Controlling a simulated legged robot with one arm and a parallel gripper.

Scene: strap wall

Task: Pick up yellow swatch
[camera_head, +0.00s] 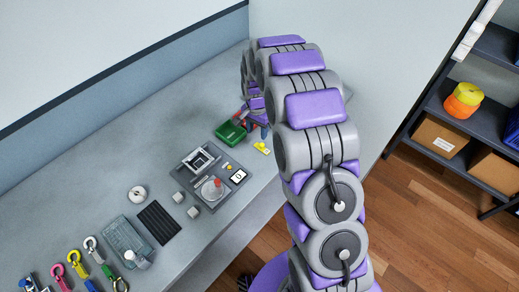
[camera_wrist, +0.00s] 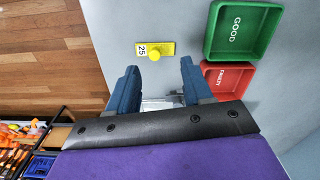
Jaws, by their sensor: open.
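The yellow swatch (camera_wrist: 162,47) lies flat on the grey table in the wrist view. It has a white label reading 25 at its left end and a round yellow knob. In the head view the yellow swatch (camera_head: 262,148) lies beside the green tray, near the table edge. My gripper (camera_wrist: 157,72) is open and empty, with its two blue fingers pointing toward the swatch, one on each side of the knob's line. The swatch lies just beyond the fingertips, apart from them. In the head view my gripper is largely hidden behind my arm.
A green tray marked GOOD (camera_wrist: 208,32) and a red tray marked FAULTY (camera_wrist: 206,72) stand right of the swatch in the wrist view. In the head view, a grey fixture plate (camera_head: 183,162), a black ribbed mat (camera_head: 159,222) and several coloured hooks lie farther left. Shelves (camera_head: 425,120) stand at right.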

